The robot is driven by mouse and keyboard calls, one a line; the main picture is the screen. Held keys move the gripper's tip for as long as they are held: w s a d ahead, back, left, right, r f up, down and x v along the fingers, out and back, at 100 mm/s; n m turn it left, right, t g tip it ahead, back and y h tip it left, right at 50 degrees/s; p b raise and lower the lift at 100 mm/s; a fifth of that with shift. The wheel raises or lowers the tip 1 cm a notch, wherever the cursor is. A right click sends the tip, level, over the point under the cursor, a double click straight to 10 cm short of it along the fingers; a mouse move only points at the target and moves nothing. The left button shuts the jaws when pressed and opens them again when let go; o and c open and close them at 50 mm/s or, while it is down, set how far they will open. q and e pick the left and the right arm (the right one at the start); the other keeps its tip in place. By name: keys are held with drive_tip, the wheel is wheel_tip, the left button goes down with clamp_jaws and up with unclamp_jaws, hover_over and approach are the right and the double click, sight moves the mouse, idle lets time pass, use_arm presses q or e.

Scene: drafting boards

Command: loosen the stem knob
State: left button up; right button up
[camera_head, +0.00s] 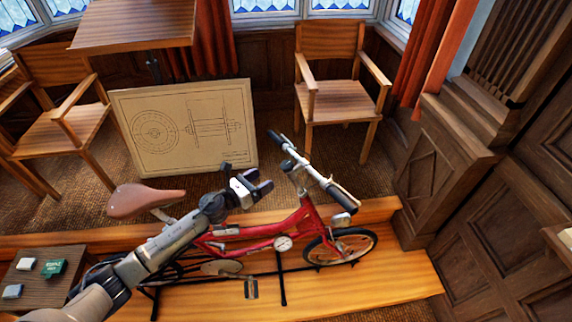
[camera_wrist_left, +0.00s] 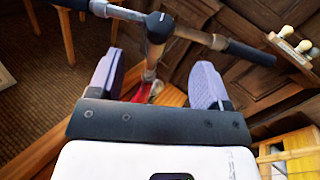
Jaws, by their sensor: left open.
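A red bicycle (camera_head: 300,218) stands on the wooden platform, with its handlebar (camera_head: 315,172) towards the upper right. In the left wrist view, a black rounded knob (camera_wrist_left: 159,27) sits where the handlebar meets the pale stem (camera_wrist_left: 150,62). I take it for the stem knob; in the head view it is too small to make out surely. My left gripper (camera_head: 262,184) is open and empty, to the left of the stem. In the wrist view its fingers (camera_wrist_left: 156,78) frame the stem, with the knob ahead, apart from them. My right gripper is not in view.
The brown saddle (camera_head: 138,200) is left of my left arm. A drawing board (camera_head: 190,95) leans behind the bicycle, and a wooden chair (camera_head: 335,100) stands behind the handlebar. A small table (camera_head: 30,295) with small boxes is at lower left. Dark panelling (camera_head: 490,230) closes the right side.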

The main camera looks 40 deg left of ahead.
sight(283, 167)
use_arm(q)
drive_tip(key=w, duration=0.3)
drive_tip(key=w+d, duration=0.1)
drive_tip(key=w, duration=0.3)
drive_tip(key=w+d+p, duration=0.1)
drive_tip(key=w, duration=0.2)
drive_tip(key=shift+w, duration=0.2)
